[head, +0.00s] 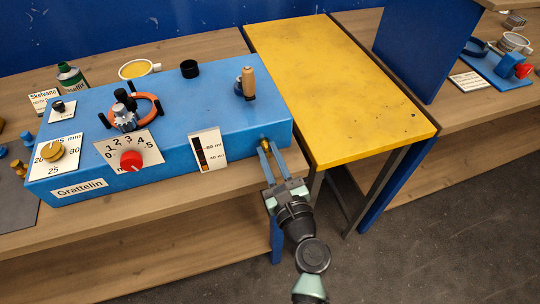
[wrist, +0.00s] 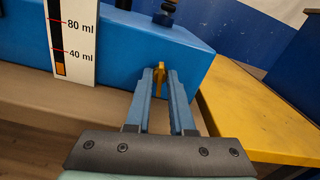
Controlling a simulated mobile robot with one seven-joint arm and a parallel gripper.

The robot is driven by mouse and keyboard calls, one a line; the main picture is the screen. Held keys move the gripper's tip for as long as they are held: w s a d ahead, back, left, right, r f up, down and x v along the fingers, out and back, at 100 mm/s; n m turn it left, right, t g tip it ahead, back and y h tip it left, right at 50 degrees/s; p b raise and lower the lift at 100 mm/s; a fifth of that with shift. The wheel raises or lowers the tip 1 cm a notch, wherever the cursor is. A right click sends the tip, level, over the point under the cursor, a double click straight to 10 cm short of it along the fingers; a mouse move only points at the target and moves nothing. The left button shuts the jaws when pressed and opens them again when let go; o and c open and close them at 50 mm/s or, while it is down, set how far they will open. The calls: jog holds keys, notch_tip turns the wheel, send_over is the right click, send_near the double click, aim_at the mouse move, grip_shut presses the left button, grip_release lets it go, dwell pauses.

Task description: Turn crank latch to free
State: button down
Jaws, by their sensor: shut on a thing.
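A blue box labelled Grattelin (head: 215,120) stands on the wooden bench. A small brass-yellow lever (wrist: 161,76) sticks out of its front face near the right end. My gripper (head: 264,146) reaches the lever from the front, and its two blue fingers are shut on it. In the wrist view my gripper (wrist: 160,78) has the lever upright between the fingertips, which partly hide it. A crank with a wooden handle (head: 248,80) stands on the box top above the lever. I cannot tell from any marking which part is the crank latch.
A level gauge (head: 208,151) marked in ml is left of my gripper on the box front. A red knob (head: 131,160), a brass dial (head: 53,151) and an orange ring (head: 148,108) are farther left. A yellow table (head: 340,90) stands close on the right.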

jog(key=n+b, duration=0.2)
jog(key=n, duration=0.1)
jog(key=n+b, duration=0.2)
jog(key=n, duration=0.2)
jog(key=shift+a+f, duration=0.15)
jog(key=shift+f, duration=0.05)
jog(key=n+b, duration=0.3)
jog(key=n, duration=0.1)
jog(key=shift+f+n, duration=0.1)
jog(key=shift+n, duration=0.2)
jog(key=shift+n+b, duration=0.8)
jog(key=shift+n, duration=0.7)
jog(key=c, duration=1)
grip_release()
